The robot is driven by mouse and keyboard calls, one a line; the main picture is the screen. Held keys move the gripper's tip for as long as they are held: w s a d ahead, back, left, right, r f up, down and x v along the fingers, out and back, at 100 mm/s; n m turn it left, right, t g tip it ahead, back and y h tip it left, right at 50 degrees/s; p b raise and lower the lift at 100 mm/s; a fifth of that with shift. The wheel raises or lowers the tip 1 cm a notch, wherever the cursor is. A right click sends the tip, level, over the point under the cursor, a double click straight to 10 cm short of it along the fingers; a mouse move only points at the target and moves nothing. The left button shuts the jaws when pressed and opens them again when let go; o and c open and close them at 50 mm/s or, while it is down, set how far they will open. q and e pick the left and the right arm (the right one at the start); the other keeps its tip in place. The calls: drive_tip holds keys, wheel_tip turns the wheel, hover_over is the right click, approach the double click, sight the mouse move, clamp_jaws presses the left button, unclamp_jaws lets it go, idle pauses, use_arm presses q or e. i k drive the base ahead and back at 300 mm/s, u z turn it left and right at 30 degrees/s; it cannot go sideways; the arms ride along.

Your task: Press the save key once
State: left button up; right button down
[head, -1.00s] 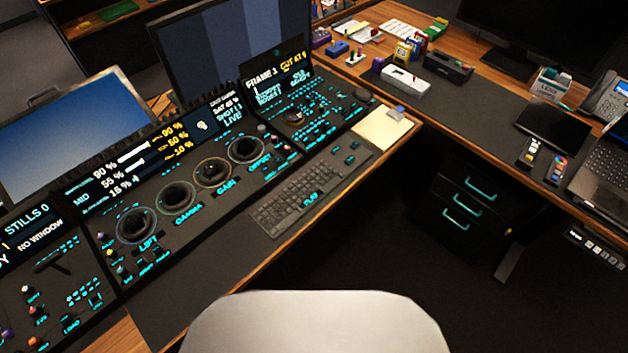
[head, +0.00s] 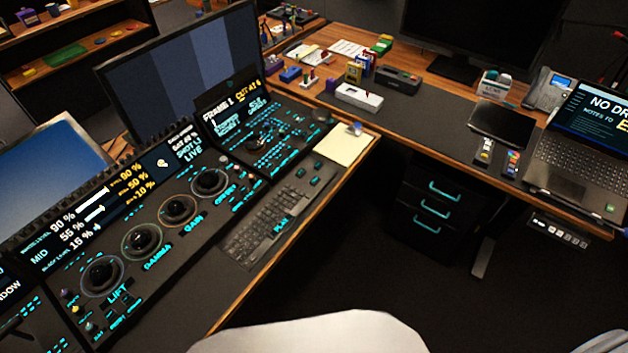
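The trackball panel (head: 160,262) lies along the desk at the left, with several trackballs in rings labelled LIFT, GAMMA, GAIN and OFFSET. Small lit keys sit around the rings. A second panel section (head: 285,133) with many lit keys and a display reading FRAME 1 adjoins it at the upper right. I cannot make out which key is the save key; the key labels are too small to read. Neither of my grippers shows in the head view.
A keyboard (head: 270,220) lies in front of the panel, with a yellow notepad (head: 343,148) beyond it. A pale rounded shape (head: 320,335) fills the bottom middle. The right desk holds a laptop (head: 575,175) and phone (head: 548,92). Dark drawers (head: 435,205) stand below.

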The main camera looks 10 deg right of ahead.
sight(314, 182)
drive_tip(key=u, duration=3.15)
drive_tip(key=k, duration=0.75)
drive_tip(key=z, duration=1.6)
